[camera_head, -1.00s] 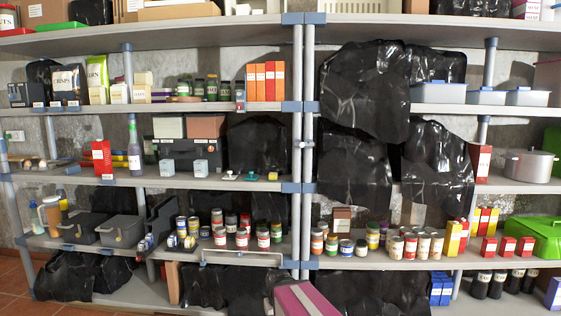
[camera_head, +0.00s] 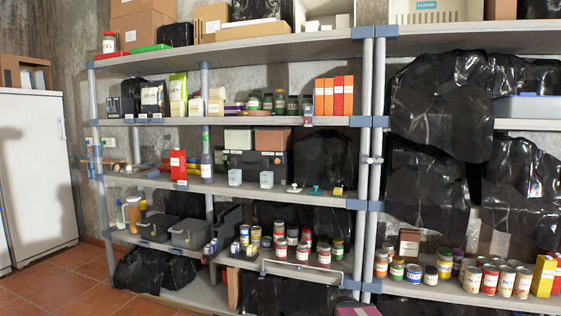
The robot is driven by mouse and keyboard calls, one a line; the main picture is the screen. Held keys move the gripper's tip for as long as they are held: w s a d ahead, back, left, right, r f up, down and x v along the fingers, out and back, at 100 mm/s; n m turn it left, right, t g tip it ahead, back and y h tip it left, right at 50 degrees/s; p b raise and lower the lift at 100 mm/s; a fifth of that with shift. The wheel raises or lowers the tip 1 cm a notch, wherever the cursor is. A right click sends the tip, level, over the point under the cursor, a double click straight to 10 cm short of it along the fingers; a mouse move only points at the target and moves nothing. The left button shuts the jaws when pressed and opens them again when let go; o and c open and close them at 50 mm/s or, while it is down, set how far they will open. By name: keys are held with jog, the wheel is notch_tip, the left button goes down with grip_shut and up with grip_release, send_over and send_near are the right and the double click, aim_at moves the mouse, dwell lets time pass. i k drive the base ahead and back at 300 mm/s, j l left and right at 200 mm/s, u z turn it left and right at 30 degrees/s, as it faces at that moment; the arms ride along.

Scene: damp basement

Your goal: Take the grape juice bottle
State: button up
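A tall dark purple bottle (camera_head: 206,160) with a pale label stands upright on the middle shelf of the left rack. It looks like the grape juice bottle, but its label is too small to read. It stands just right of a red box (camera_head: 177,165) and left of a dark case. Its front is not blocked. My gripper is not in view.
A white fridge-like cabinet (camera_head: 35,170) stands at the left on the tiled floor (camera_head: 75,283). A pink-topped box (camera_head: 357,311) shows at the bottom edge. Floor is clear at the lower left.

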aim_at(206, 159)
jog(key=i+j+z, duration=0.1)
jog(key=j, duration=0.25)
jog(key=i+j, duration=0.2)
jog(key=i+j+z, duration=0.15)
jog(key=j, duration=0.3)
jog(key=i+j+z, duration=0.1)
jog(key=j, duration=0.25)
